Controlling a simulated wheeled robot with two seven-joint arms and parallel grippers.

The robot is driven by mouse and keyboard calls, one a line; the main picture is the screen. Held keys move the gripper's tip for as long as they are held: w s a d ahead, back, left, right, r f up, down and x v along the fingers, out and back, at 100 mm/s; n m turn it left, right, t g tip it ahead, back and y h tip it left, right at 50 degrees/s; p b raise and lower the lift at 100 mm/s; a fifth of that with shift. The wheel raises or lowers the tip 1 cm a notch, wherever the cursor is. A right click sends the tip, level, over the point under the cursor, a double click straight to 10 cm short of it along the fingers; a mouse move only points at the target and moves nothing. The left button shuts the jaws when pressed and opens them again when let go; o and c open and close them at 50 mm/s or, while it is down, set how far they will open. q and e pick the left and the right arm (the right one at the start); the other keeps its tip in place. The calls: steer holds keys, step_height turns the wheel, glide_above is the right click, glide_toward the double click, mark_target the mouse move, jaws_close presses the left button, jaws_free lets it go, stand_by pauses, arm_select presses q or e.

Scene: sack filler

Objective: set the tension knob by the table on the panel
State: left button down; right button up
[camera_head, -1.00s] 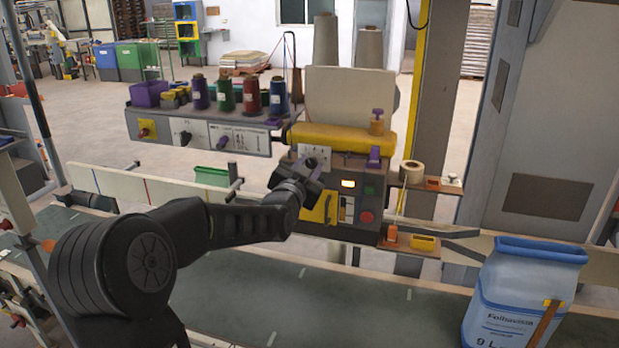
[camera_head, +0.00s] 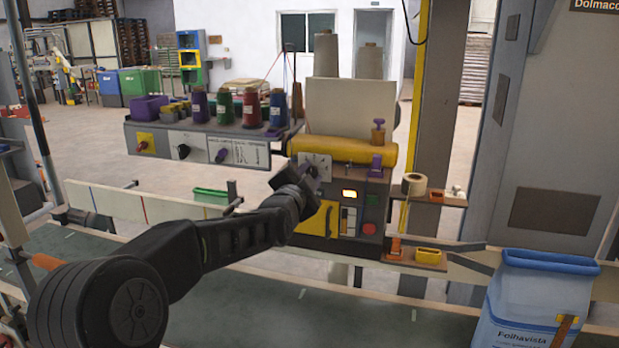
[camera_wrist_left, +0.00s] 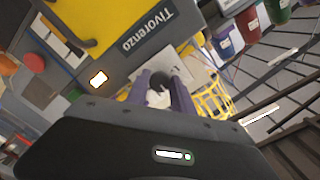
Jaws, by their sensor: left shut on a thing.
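The sewing head (camera_head: 330,205) is a grey box with a yellow top, beyond the conveyor. A white dial plate (camera_head: 318,160) is on its front, upper left. My left gripper (camera_head: 311,178) is at this plate, its purple fingers shut on a dark round knob. In the left wrist view the fingers (camera_wrist_left: 160,92) close around the knob (camera_wrist_left: 160,80) in front of the white plate. The fingers hide part of the knob and the dial marks. A white printed card (camera_head: 235,152) is on the grey panel under the thread cones; its print is too small to read. My right gripper is not in view.
Several thread cones (camera_head: 250,107) and a purple bin (camera_head: 149,107) stand on the shelf. A lit display (camera_head: 349,193) and a red button (camera_head: 369,228) are right of the gripper. A blue-white sack (camera_head: 535,300) stands at the right on the conveyor (camera_head: 240,295).

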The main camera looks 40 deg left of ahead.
arm_select(q)
steer(key=c, duration=1.1)
jaws_free()
steer(key=b+v, duration=0.2)
steer(key=v, duration=0.5)
steer(key=shift+s+d, duration=0.15)
steer(key=shift+s, duration=0.2)
